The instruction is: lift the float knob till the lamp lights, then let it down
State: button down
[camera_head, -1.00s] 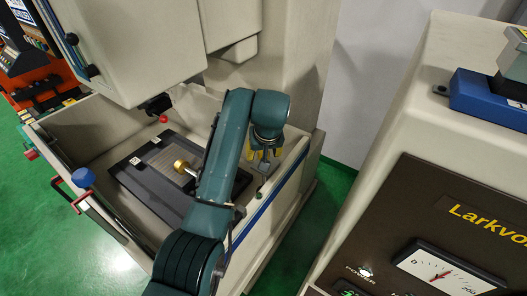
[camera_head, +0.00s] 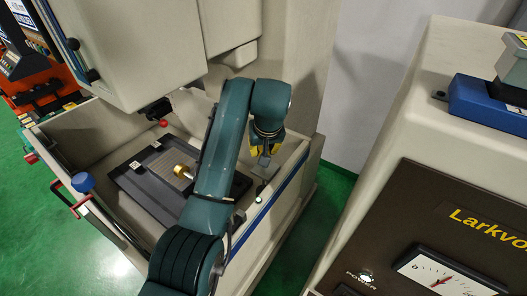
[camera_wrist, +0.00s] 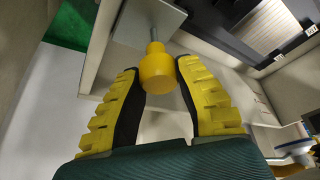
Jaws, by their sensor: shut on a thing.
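The float knob (camera_wrist: 157,72) is a yellow cylinder on a thin grey stem that meets a grey plate in the wrist view. My gripper (camera_wrist: 160,82) has its black-and-yellow fingers closed around the knob from both sides. In the head view my gripper (camera_head: 264,151) is over the right rear of the machine's tank, with a grey piece below it; the knob is mostly hidden there by the fingers. A small lamp (camera_head: 258,200) on the tank's right rim glows pale green in the head view.
Inside the tank a dark plate (camera_head: 140,190) carries a brass-coloured round part (camera_head: 182,171). A red ball (camera_head: 163,123) hangs under the machine head. A cabinet (camera_head: 440,130) with a gauge (camera_head: 445,274) and a lit power lamp (camera_head: 366,276) stands at the right.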

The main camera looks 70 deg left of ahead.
jog(key=c, duration=0.6)
grip_release()
jog(key=shift+r, duration=0.1)
jog(key=shift+c, duration=0.2)
jog(key=shift+r, duration=0.1)
jog(key=v, duration=1.2)
